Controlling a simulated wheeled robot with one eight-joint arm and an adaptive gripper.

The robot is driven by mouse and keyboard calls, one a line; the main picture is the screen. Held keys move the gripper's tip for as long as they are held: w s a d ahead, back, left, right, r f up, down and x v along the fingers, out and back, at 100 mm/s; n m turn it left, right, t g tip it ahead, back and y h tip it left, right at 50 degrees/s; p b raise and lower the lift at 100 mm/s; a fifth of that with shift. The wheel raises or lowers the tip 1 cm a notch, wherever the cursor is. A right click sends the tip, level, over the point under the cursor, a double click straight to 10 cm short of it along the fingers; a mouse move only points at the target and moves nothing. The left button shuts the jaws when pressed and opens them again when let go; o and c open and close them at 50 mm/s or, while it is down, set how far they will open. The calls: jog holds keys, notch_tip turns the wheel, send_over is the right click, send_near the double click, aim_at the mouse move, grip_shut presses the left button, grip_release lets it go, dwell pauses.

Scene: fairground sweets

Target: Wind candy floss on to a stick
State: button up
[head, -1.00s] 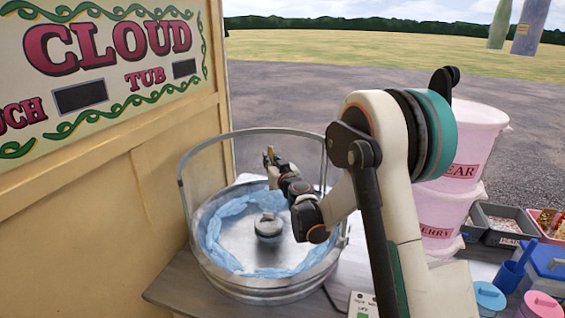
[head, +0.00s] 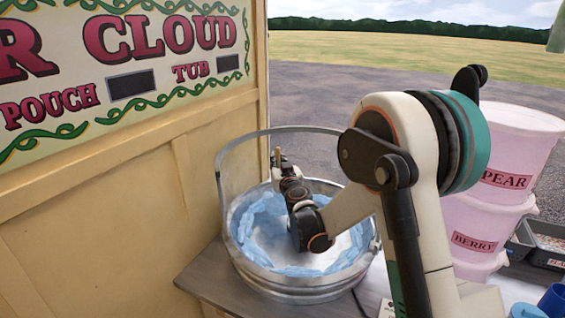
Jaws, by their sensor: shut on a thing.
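The candy floss machine's metal bowl (head: 300,290) stands on the counter, with a clear guard (head: 235,165) rising around its back. Pale blue floss (head: 262,212) lies in a loose ring along the inner wall. A whitish haze shows on the bowl floor, and the spinner head is hidden behind my arm. My gripper (head: 280,166) is over the far left part of the bowl, shut on a thin tan stick (head: 278,155) whose short upper end points up. The rest of the stick is hidden, and I cannot tell whether floss is on it.
A yellow wooden wall with a sign (head: 120,60) stands close on the left. Stacked pink tubs (head: 500,150) marked PEAR and BERRY are at the right, beyond my arm. A grey tray (head: 548,248) and a blue container (head: 555,300) sit at the right edge.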

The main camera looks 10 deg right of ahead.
jog(key=s+a+b, duration=0.1)
jog(key=s+a, duration=0.2)
jog(key=s, duration=0.4)
jog(key=s+a+b, duration=0.1)
jog(key=s+a, duration=0.1)
jog(key=s, duration=0.6)
jog(key=s+d, duration=0.7)
jog(key=d, duration=0.1)
jog(key=shift+s+d+b, duration=0.15)
jog(key=shift+d+b, duration=0.15)
jog(key=shift+b, duration=0.1)
